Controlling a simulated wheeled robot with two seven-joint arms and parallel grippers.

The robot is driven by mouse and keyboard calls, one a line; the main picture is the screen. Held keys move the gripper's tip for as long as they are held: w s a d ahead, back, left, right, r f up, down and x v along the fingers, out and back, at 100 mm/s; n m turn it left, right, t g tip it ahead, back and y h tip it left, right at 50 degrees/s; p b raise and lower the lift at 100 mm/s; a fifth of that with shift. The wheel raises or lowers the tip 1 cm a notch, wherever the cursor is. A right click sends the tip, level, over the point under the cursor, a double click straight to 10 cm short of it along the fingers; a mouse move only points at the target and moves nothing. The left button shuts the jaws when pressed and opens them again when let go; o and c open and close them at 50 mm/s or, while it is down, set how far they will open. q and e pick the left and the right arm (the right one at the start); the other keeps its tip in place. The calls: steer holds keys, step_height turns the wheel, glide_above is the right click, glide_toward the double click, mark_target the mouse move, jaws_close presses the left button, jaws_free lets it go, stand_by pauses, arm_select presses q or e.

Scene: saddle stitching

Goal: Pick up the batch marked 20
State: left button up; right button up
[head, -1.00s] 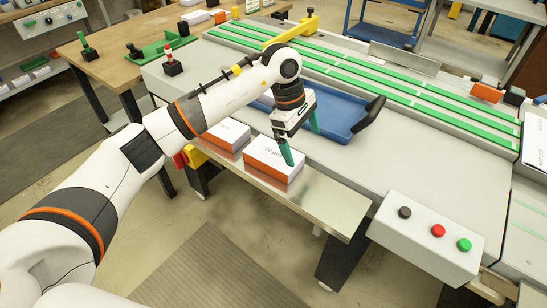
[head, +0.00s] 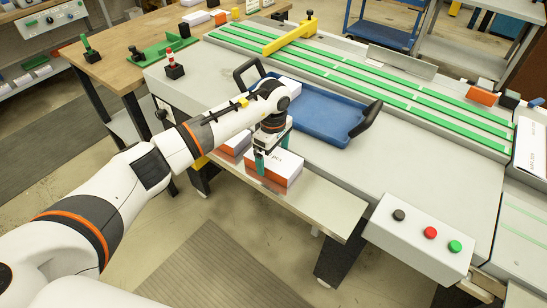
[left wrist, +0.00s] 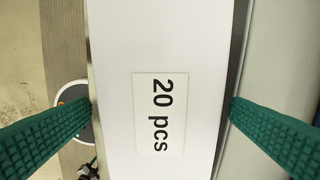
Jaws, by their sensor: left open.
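The batch marked "20 pcs" (left wrist: 158,50) is a white-topped stack with an orange-red side. It lies on the metal shelf at the front of the machine and also shows in the head view (head: 284,172). My left gripper (head: 269,163) is over it, pointing down. In the left wrist view its two green fingers (left wrist: 160,125) stand apart, one at each long side of the batch. I cannot tell whether they touch it. The label reads sideways between them. My right gripper is not in view.
A second batch (head: 236,143) lies left on the metal shelf (head: 325,196). A blue tray (head: 325,112) with black handles holds another white stack behind. A button box (head: 422,236) stands at the right. The shelf's right end is clear.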

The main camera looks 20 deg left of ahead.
arm_select(q)
steer(key=shift+f, duration=0.95)
steer(key=shift+c, duration=0.2)
steer(key=c, duration=1.2)
steer(key=shift+w+r, duration=0.1)
steer(key=shift+r, duration=0.05)
